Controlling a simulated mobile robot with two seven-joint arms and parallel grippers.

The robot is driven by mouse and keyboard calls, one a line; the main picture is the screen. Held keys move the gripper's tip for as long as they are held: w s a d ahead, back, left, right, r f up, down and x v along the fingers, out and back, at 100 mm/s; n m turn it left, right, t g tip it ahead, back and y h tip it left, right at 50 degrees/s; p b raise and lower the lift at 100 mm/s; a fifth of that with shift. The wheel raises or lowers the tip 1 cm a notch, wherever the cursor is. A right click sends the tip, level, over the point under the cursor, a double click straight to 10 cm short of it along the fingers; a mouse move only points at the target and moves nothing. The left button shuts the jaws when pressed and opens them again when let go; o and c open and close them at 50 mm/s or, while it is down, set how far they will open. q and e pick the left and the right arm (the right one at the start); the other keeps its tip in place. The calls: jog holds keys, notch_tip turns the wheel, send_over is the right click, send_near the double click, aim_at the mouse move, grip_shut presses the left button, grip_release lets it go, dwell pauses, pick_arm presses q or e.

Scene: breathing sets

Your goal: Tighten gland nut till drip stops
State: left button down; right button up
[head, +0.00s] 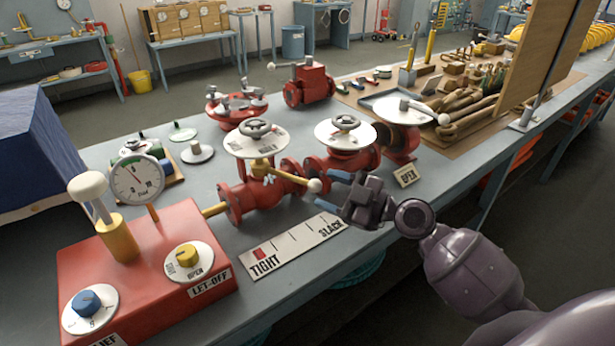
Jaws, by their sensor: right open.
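A red valve (262,200) with a grey handwheel (256,129) over a white round plate stands on the bench. A brass lever (283,174) at its neck, probably on the gland nut, runs right to a cream knob (314,186). My right gripper (331,191) is open, its blue fingertips just right of the knob; I cannot tell whether they touch it. The nut itself is too small to make out clearly. A scale plate (306,238) marked TIGHT and SLACK lies in front of the valve. No drip can be made out. My left gripper is out of view.
A red pump box (150,275) with a gauge (137,178), a yellow LET-OFF knob (187,256) and a blue knob (87,302) stands at the front left. More red valves (344,160) stand close behind my right gripper. Tools crowd the bench's far right.

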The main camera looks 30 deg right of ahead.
aim_at(310, 183)
jog(key=p+x, duration=0.1)
jog(key=x, duration=0.3)
jog(key=shift+w+a, duration=0.2)
jog(key=shift+w, duration=0.15)
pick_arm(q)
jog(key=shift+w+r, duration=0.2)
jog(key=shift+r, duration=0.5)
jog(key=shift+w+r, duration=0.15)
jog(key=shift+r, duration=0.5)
pick_arm(e)
jog(key=shift+w+a, duration=0.25)
jog(key=shift+w, duration=0.05)
grip_shut()
